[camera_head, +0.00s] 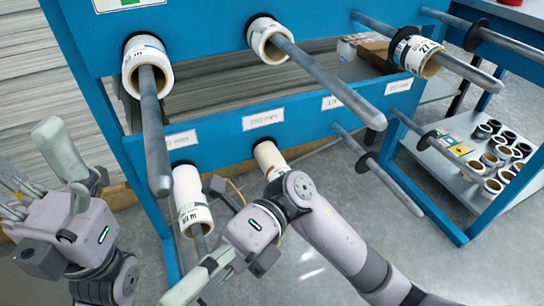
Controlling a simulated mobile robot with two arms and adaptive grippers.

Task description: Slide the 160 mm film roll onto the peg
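I cannot read any roll's label as 160 mm. A white roll with a dark-printed label (190,195) hangs at the lower left of the blue rack, around a grey peg whose end (199,240) shows below it. My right gripper (199,276) is just below this roll, near the peg end; its fingers look parted and nothing shows between them. My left gripper (37,168) is at the left edge, open and empty, away from the rolls. Another white roll (268,158) sits at the lower middle, partly hidden by my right arm.
Upper pegs carry a left roll (147,62), a middle roll (265,40) and a right roll marked 27 (414,54). Long pegs jut toward me. A bare lower peg (380,172) has a black collar. A side shelf (455,165) holds several short rolls.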

